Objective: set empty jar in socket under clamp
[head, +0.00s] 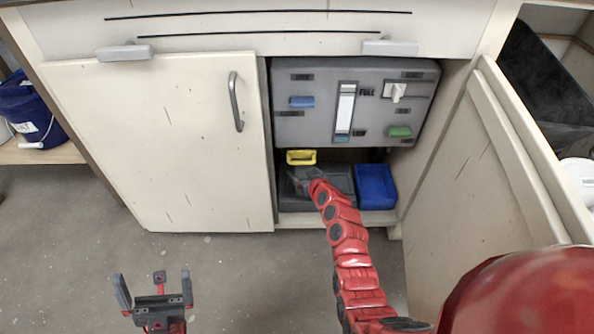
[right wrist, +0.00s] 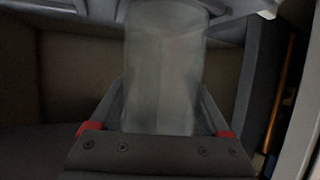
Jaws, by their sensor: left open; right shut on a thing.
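A clear, cloudy jar (right wrist: 165,65) stands upright between the fingers of my right gripper (right wrist: 162,108) in the right wrist view. It looks empty. My right arm reaches into the open cabinet bay in the head view, and its gripper there is small and dark against the grey tray. The jar cannot be made out in that view. A yellow frame-like piece (head: 301,157) sits under the panel; I cannot tell whether it is the clamp. I cannot make out the socket. My left gripper (head: 153,289) is open and empty above the floor at lower left.
A grey panel (head: 318,123) with a blue button, a green button, a gauge and a white switch hangs above the bay. A dark grey tray (head: 338,180) and a blue bin (head: 376,187) fill the bay floor. A closed cabinet door (head: 170,150) is left, an open door right.

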